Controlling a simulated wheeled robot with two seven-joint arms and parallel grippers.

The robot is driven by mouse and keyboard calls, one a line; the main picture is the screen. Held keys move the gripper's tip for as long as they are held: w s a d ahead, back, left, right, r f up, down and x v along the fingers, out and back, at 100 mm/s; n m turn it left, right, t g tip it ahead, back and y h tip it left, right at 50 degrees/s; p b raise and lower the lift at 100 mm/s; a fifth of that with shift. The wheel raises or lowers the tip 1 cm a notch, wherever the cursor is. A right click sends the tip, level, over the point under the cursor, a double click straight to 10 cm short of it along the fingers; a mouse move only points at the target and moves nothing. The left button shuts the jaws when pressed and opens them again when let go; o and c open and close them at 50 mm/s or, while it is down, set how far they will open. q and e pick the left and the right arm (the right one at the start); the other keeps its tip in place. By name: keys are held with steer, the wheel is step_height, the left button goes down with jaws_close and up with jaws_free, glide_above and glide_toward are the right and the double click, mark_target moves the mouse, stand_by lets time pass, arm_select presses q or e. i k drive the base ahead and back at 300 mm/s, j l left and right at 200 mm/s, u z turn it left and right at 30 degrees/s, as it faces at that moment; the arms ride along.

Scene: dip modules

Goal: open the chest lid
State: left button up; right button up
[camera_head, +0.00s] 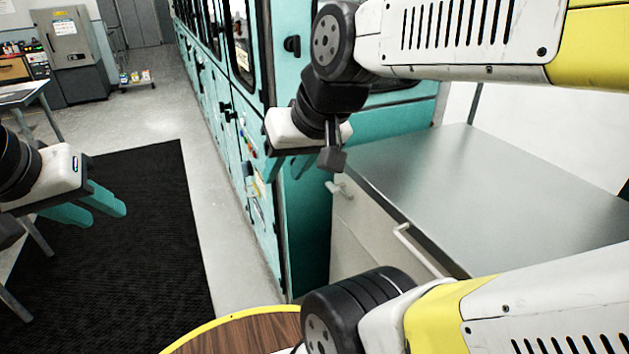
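A white unit with a flat grey top (480,195) stands at the right, with bar handles on its front. It is the only chest-like thing I see, but I cannot tell whether it is the chest. Its top lies flat. My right gripper (288,172) hangs left of its far corner, in front of the teal cabinet, its teal fingers apart and empty. My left gripper (92,208) is at the far left over the black mat, its teal fingers apart and empty. Neither gripper touches the unit. My arm hides part of its near end.
A tall teal cabinet (242,125) runs along the back, close behind my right gripper. A black mat (120,260) covers the floor at left. A grey machine (75,50) and a table (22,92) stand at the far left. The grey top is clear.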

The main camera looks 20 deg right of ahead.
mark_target(481, 203)
steer(key=z, duration=1.75)
steer(key=j+z, duration=0.4)
steer(key=i+j+z, duration=0.1)
steer(key=j+z, duration=0.25)
steer(key=k+j+z, duration=0.1)
steer(key=j+z, duration=0.3)
steer(key=j, duration=0.15)
